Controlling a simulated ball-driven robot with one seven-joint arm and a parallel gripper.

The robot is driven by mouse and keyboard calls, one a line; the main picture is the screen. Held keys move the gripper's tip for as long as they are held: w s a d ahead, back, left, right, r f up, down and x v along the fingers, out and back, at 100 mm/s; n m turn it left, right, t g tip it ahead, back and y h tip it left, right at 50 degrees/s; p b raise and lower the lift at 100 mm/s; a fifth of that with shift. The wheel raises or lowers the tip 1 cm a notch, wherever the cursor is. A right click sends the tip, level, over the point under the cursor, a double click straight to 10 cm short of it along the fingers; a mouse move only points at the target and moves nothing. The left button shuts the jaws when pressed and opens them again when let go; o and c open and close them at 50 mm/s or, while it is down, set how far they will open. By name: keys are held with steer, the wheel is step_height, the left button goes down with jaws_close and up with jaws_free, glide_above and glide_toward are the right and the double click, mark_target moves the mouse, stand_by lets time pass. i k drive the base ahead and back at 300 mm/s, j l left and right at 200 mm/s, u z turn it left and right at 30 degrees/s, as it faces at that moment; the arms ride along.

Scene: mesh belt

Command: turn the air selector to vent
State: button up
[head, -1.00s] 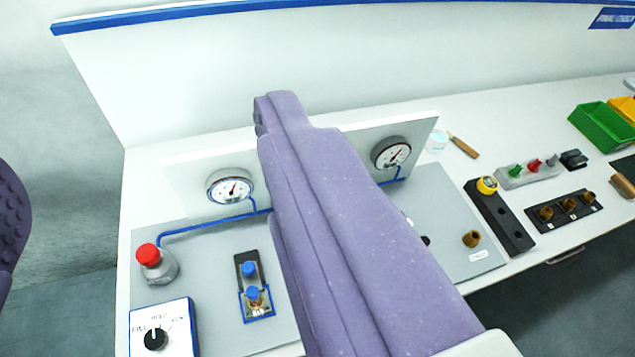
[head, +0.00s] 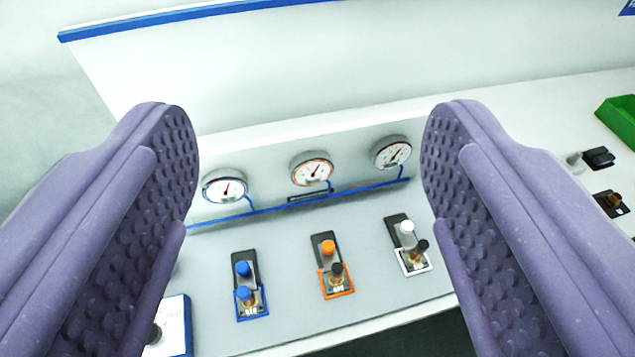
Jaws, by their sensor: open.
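The air selector is a white box with a blue edge (head: 181,322) at the lower left. My left finger covers most of it, and its labels cannot be read. Only a small part of its black knob (head: 155,334) shows beside the finger, so its pointer direction is hidden. My gripper (head: 310,130) is open and empty. Its two purple, dimpled fingers stand wide apart at the left and right of the picture, with the panel between and beyond them. I cannot tell how far the left finger is from the selector.
Three gauges, blue (head: 224,186), orange (head: 312,169) and white (head: 392,152), stand behind the grey panel (head: 300,237). A green bin (head: 620,122) is at the far right.

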mark_target(155, 336)
steer(key=z, duration=0.4)
steer(key=k+j+u, duration=0.1)
steer(key=u, duration=1.25)
